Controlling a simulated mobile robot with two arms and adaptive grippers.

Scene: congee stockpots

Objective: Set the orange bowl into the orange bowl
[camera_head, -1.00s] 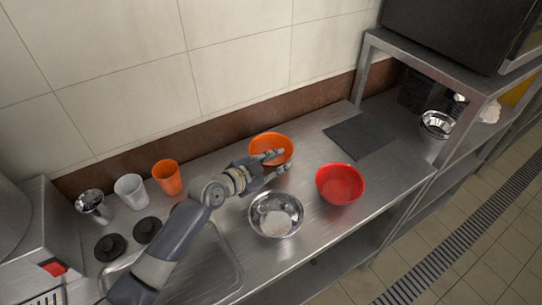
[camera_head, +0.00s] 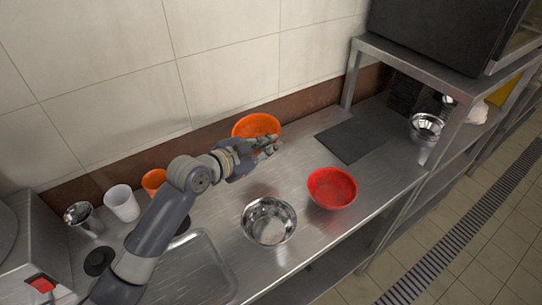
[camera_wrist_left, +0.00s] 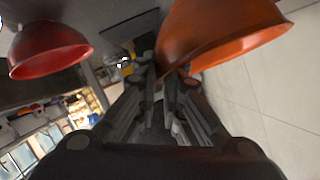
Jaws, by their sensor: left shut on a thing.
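An orange bowl (camera_head: 257,125) is in front of the back wall in the head view, apparently raised off the counter. My left gripper (camera_head: 268,148) is shut on its near rim. The left wrist view shows the orange bowl (camera_wrist_left: 215,30) large at upper right, its rim at the fingertips (camera_wrist_left: 165,78). A red bowl (camera_head: 332,188) stands on the counter to the right, apart from the gripper; it also shows in the left wrist view (camera_wrist_left: 48,45). Only one bowl looks clearly orange. My right gripper is not in view.
A steel bowl (camera_head: 268,222) stands left of the red bowl, near the front. A dark mat (camera_head: 350,140) lies behind the red bowl. A white cup (camera_head: 122,203) and an orange cup (camera_head: 154,181) are at left. A steel shelf (camera_head: 430,62) rises at right.

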